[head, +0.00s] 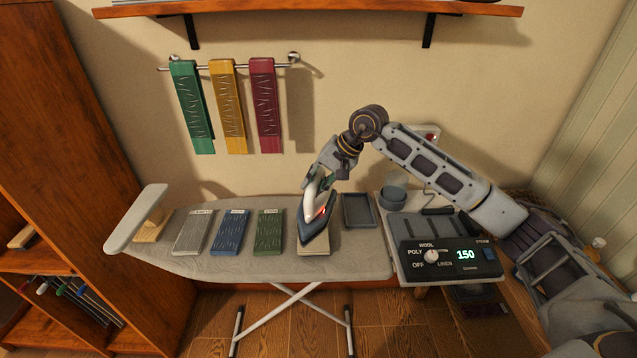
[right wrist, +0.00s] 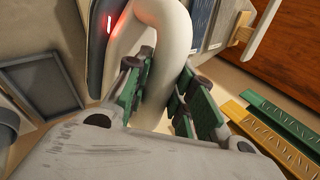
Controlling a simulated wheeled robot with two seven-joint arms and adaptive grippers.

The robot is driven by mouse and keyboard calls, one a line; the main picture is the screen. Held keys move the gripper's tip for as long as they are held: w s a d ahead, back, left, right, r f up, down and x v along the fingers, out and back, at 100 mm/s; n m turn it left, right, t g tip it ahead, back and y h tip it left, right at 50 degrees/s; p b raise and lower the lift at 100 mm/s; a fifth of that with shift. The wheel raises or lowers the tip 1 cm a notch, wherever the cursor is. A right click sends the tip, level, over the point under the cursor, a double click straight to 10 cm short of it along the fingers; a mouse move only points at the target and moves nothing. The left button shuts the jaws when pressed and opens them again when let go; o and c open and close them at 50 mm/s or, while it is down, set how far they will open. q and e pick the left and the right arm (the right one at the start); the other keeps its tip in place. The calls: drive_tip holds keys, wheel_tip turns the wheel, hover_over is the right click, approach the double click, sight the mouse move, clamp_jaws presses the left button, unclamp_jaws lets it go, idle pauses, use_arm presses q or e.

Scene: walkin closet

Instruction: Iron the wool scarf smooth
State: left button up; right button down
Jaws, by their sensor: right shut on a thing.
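My right gripper (head: 330,176) is shut on the handle of a white and dark-blue iron (head: 315,208), which has a lit red light. In the right wrist view its green-padded fingers (right wrist: 168,98) close around the pale handle (right wrist: 172,55). The iron is over a cream folded cloth (head: 313,249) on the grey ironing board (head: 180,262) and hides most of it; I cannot tell whether they touch. Grey (head: 194,235), blue (head: 230,236) and green (head: 268,234) creased cloths lie to its left. Their labels are too small to read, so I cannot tell which is the wool scarf. My left gripper is out of view.
A dark empty tray (head: 359,210) lies right of the iron. The control station (head: 447,262) shows 150 and has a white dial (head: 431,256). Creased green (head: 192,108), yellow (head: 228,108) and red (head: 265,106) scarves hang on a wall rail. A wooden shelf (head: 310,11) runs above.

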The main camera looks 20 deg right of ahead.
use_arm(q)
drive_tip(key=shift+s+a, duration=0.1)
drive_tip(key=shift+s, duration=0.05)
use_arm(e)
drive_tip(key=shift+w+f, duration=0.1)
drive_tip(key=shift+f, duration=0.05)
idle(0.4)
drive_tip(key=shift+f, duration=0.2)
drive_tip(key=shift+f+b, duration=0.5)
drive_tip(key=shift+f, duration=1.8)
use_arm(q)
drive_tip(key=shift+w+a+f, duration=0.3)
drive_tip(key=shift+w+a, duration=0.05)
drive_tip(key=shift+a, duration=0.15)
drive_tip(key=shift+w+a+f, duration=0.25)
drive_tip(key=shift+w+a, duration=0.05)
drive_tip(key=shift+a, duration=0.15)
use_arm(e)
drive_tip(key=shift+f, duration=0.25)
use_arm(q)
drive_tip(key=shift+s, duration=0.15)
